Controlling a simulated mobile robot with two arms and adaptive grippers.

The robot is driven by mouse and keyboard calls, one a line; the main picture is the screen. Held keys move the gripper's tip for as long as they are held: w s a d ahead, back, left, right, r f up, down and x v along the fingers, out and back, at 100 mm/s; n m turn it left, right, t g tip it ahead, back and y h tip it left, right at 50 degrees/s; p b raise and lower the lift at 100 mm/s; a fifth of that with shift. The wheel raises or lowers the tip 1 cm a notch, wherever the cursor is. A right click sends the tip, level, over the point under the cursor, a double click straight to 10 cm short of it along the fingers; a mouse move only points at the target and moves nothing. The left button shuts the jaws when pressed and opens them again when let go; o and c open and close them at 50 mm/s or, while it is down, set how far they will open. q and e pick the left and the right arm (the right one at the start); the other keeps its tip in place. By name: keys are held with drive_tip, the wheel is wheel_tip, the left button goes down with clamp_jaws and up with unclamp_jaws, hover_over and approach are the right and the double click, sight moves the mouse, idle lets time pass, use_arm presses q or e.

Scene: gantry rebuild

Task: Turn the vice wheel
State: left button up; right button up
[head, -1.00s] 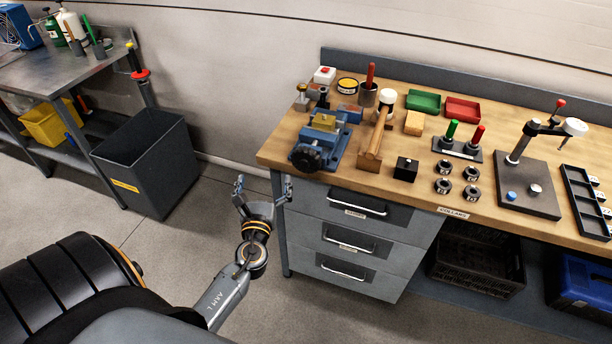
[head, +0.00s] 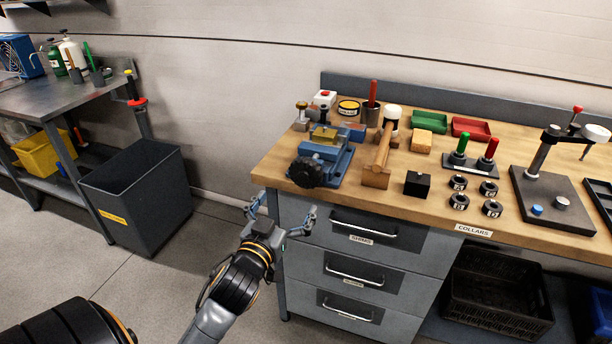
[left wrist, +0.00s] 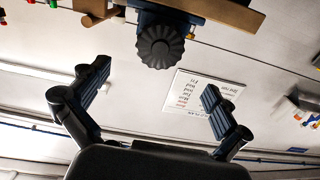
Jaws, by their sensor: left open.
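The blue vice (head: 328,152) stands at the left front corner of the wooden workbench, with a brass-coloured block in it. Its black lobed wheel (head: 306,172) faces the bench's front edge. My left gripper (head: 284,207) is open and empty, below and a little left of the wheel, in front of the drawers. In the left wrist view the wheel (left wrist: 160,46) shows beyond and between the spread fingers (left wrist: 150,90), apart from them. My right gripper is not in view.
The workbench (head: 400,170) carries a mallet (head: 380,155), a black block (head: 417,184), several collars (head: 459,201) and trays. Drawers (head: 350,265) are below. A grey bin (head: 135,200) stands to the left; the floor between is clear.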

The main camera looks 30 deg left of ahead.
sight(304, 176)
use_arm(q)
drive_tip(key=p+x, duration=0.1)
drive_tip(key=x, duration=1.1)
drive_tip(key=shift+f, duration=0.1)
drive_tip(key=c, duration=1.2)
drive_tip(key=shift+o, duration=0.2)
drive_tip(key=shift+a+m+p, duration=0.1)
drive_tip(key=shift+m+p, duration=0.7)
drive_tip(key=shift+m, duration=0.3)
drive_tip(key=shift+m+p, duration=0.35)
drive_tip(key=shift+m, duration=1.05)
